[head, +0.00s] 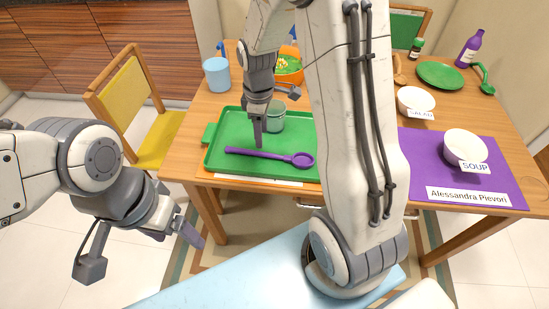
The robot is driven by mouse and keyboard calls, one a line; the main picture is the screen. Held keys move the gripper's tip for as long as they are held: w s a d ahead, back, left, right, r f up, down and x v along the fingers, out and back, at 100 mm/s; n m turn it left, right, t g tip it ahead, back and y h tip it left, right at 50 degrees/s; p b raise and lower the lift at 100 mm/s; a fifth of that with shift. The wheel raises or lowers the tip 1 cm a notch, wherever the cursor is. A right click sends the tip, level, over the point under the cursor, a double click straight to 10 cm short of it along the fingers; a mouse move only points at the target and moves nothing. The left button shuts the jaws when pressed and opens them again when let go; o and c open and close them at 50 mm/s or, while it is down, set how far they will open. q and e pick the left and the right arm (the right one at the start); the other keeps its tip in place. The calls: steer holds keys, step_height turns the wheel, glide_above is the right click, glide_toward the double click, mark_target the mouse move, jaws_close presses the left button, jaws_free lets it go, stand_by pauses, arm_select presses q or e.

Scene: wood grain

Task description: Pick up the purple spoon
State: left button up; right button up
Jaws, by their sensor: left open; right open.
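The purple spoon (268,155) lies on the green tray (222,150), its handle to the left and its slotted-looking bowl to the right. My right gripper (257,138) points down over the tray, its fingertips just above or beside the spoon's handle; I cannot tell whether they touch it. It is open, though its fingers overlap in this view. My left gripper (190,230) is open and empty, in front of the table's near left side, well away from the spoon.
A glass (273,116) stands on the tray close to my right gripper. A purple mat (440,155) with a white bowl (466,146) lies on the right. A yellow chair (160,139) stands left.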

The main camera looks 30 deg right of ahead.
mark_target(262, 152)
step_height(262, 152, down, 8)
steer(key=shift+r, duration=0.2)
jaws_close()
